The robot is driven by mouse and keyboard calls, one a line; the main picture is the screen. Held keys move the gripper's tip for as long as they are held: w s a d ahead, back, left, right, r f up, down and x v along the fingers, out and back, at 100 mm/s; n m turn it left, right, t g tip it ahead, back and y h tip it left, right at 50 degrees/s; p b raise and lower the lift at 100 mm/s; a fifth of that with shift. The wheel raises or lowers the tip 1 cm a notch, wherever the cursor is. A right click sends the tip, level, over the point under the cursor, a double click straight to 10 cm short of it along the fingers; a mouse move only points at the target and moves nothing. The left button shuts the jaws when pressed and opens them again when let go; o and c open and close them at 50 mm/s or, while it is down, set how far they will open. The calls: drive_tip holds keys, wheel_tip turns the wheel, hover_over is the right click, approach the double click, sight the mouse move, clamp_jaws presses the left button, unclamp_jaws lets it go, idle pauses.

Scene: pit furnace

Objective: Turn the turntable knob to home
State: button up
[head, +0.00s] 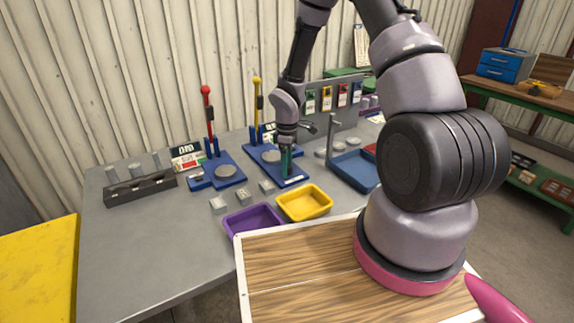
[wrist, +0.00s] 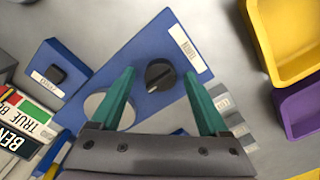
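The dark round knob (wrist: 159,74) with a raised grip bar sits on a blue base plate (wrist: 158,103), beside a white label reading TURN (wrist: 186,47). The bar lies slanted in the wrist view. A light grey disc (wrist: 97,104) on the same plate is partly hidden by a finger. My gripper (wrist: 159,78) is open, its two green fingers on either side of the knob with visible gaps; I cannot tell its height above it. In the head view my gripper (head: 286,162) points down over the blue plate (head: 296,180), and the knob is hidden there.
A yellow-handled lever (head: 257,90) and a red-handled lever (head: 206,100) stand behind and left. Yellow (head: 304,203) and purple (head: 252,218) trays lie in front. A post (head: 332,132) and blue tray (head: 355,170) stand right. The bench's left front is clear.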

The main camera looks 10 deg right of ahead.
wheel_tip(320, 180, up, 11)
idle(0.5)
drive_tip(key=shift+f, duration=0.1)
drive_tip(key=s+d+r+m+t, duration=0.1)
drive_tip(key=s+d+r+m, duration=0.15)
drive_tip(key=r, duration=0.45)
drive_tip(key=s+d+r+m+t, duration=0.1)
drive_tip(key=s+r+m, duration=0.15)
drive_tip(key=r, duration=0.35)
drive_tip(key=s+d+r+m+t, duration=0.1)
drive_tip(key=r+m, duration=0.2)
drive_tip(key=r, duration=0.4)
drive_tip(key=s+d+r+m+t+y, duration=0.1)
drive_tip(key=s+r+m+t, duration=0.3)
drive_tip(key=s+r+m, duration=0.5)
drive_tip(key=s+r+y, duration=0.1)
drive_tip(key=s+r, duration=0.3)
drive_tip(key=s, duration=0.3)
drive_tip(key=shift+s, duration=0.3)
